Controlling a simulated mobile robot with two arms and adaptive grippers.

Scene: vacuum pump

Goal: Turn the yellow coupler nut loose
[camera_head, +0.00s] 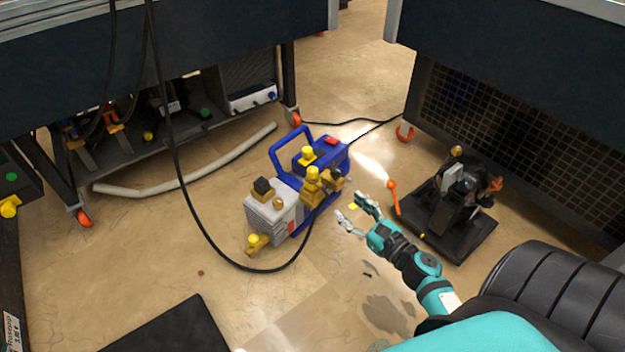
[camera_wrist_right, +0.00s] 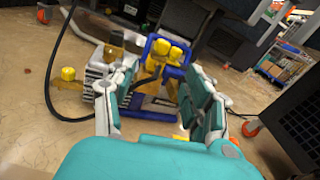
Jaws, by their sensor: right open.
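The vacuum pump (camera_head: 272,214) stands on the floor in the head view, with a grey body and a blue frame and handle. Several yellow fittings are on it: one on the top (camera_head: 308,155), one on the side near my gripper (camera_head: 312,186), and one low at the front (camera_head: 257,243). I cannot tell for certain which is the coupler nut. My right gripper (camera_head: 350,208) is open and empty, just right of the pump and apart from it. In the right wrist view, the yellow fittings (camera_wrist_right: 166,50) show beyond and between the open fingers (camera_wrist_right: 160,90). My left gripper is not in view.
A black hose (camera_head: 186,180) hangs down and loops along the floor past the pump. A black device on a dark base (camera_head: 462,232) stands right of my gripper, with an orange lever (camera_head: 393,196). Benches stand at the back.

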